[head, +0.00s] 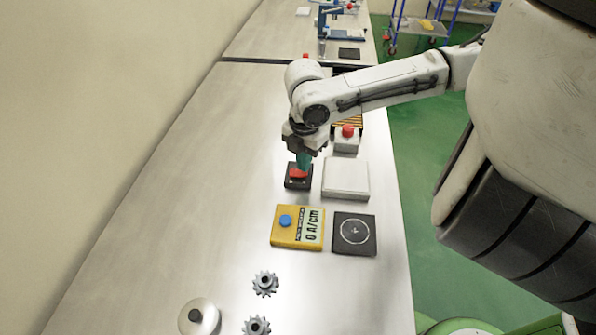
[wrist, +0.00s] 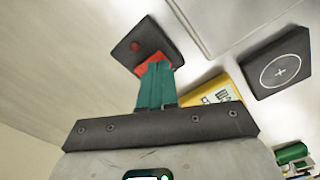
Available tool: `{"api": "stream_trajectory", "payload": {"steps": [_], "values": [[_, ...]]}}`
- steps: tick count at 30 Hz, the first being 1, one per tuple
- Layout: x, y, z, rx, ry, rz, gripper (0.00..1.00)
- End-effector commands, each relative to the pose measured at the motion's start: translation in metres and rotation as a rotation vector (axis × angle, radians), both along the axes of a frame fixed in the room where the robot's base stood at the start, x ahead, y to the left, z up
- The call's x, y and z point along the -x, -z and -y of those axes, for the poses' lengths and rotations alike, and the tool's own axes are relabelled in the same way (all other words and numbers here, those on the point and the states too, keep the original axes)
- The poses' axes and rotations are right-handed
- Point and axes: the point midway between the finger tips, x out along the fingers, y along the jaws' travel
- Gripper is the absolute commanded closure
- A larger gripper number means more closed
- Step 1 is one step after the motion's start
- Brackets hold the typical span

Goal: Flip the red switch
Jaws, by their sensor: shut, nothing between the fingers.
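The red switch (head: 299,173) is a red rocker on a small black base (head: 298,185) on the table. My gripper (head: 304,163) is above it, pointing down, with its teal fingers closed together and nothing between them. In the wrist view the red rocker (wrist: 153,63) shows around the tips of my gripper (wrist: 157,64), which partly cover it. The black base (wrist: 128,42) shows there with a red dot on it. The tips are at or very close to the rocker; I cannot tell whether they touch it.
A white box (head: 346,179) stands right of the switch, with a red button (head: 348,131) behind it. A yellow meter (head: 285,237) and a black pad (head: 354,246) stand in front. Gears (head: 265,283) and a round grey part (head: 198,317) lie nearer. The table's left side is clear.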

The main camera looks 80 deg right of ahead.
Motion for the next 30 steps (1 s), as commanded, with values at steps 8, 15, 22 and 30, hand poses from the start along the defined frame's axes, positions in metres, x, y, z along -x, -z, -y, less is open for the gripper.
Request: {"api": "stream_trajectory", "payload": {"steps": [8, 15, 22, 30], "values": [[0.0, 0.004, 0.0, 0.0, 0.0, 0.0, 1.0], [0.0, 0.008, 0.0, 0.0, 0.0, 0.0, 1.0], [0.0, 0.011, 0.0, -0.001, 0.0, 0.0, 1.0], [0.0, 0.015, 0.0, -0.001, 0.0, 0.0, 1.0]]}}
